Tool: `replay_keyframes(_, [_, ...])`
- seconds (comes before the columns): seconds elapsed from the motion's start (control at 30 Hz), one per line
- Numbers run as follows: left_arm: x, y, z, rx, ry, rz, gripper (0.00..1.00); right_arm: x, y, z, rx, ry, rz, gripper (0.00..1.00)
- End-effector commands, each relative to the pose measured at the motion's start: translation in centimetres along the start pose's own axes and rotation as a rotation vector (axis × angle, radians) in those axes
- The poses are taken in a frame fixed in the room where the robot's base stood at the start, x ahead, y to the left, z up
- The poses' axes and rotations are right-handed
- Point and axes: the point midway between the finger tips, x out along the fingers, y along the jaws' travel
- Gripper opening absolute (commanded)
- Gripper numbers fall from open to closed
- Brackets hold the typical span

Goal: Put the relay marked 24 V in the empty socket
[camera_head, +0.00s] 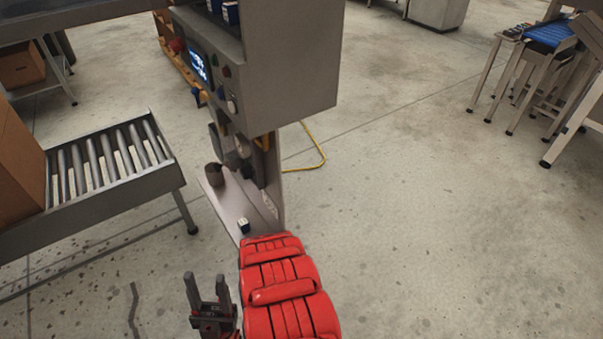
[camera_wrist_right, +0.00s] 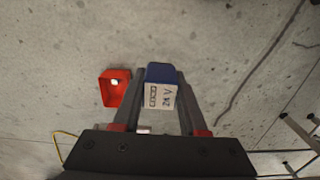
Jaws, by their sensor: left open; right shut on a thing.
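My right gripper (camera_wrist_right: 160,100) is shut on a blue and white relay (camera_wrist_right: 161,88). Its white face reads 24 V, and bare floor shows behind it. My left gripper (camera_head: 208,292) is open and empty near the bottom of the head view, with its two dark fingers apart. My right gripper cannot be made out in the head view. A small dark block with a white top (camera_head: 243,225) shows at the front of the grey machine's lower plate; I cannot read any mark on it. Two blue and white blocks (camera_head: 231,12) stand on the machine's top. I cannot make out an empty socket.
The grey machine (camera_head: 290,65) with a lit screen stands at top centre, above its lower plate (camera_head: 228,203). A roller conveyor (camera_head: 110,160) with a brown box (camera_head: 18,170) is at left. A red open box (camera_wrist_right: 115,88) shows in the wrist view.

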Motion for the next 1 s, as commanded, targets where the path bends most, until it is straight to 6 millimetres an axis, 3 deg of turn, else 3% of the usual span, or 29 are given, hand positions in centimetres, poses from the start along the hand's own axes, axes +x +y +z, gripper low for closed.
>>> replay_keyframes(0.27, [0.8, 0.0, -0.1, 0.000, 0.000, 0.000, 0.50, -4.2, 3.8, -3.7, 0.056, 0.005, 0.001, 0.00])
replay_keyframes(0.47, [1.5, -0.1, -0.3, 0.000, 0.000, 0.000, 0.50, -9.4, 8.5, -6.6, 0.122, 0.005, 0.004, 0.00])
replay_keyframes(0.57, [2.1, -0.1, -0.4, 0.000, 0.000, 0.000, 0.50, -13.5, 12.2, -8.3, 0.176, 0.010, 0.007, 0.00])
replay_keyframes(0.7, [2.9, -0.1, -0.5, 0.000, 0.000, 0.000, 0.50, -20.6, 18.3, -9.4, 0.269, 0.009, 0.014, 0.00])
replay_keyframes(0.9, [3.9, -0.2, -0.7, 0.000, 0.000, 0.000, 0.50, -30.4, 26.0, -8.1, 0.411, 0.006, 0.016, 0.00])
replay_keyframes(1.0, [4.3, -0.2, -0.7, 0.000, 0.000, 0.000, 0.50, -34.5, 28.7, -6.8, 0.473, 0.004, 0.012, 0.00])
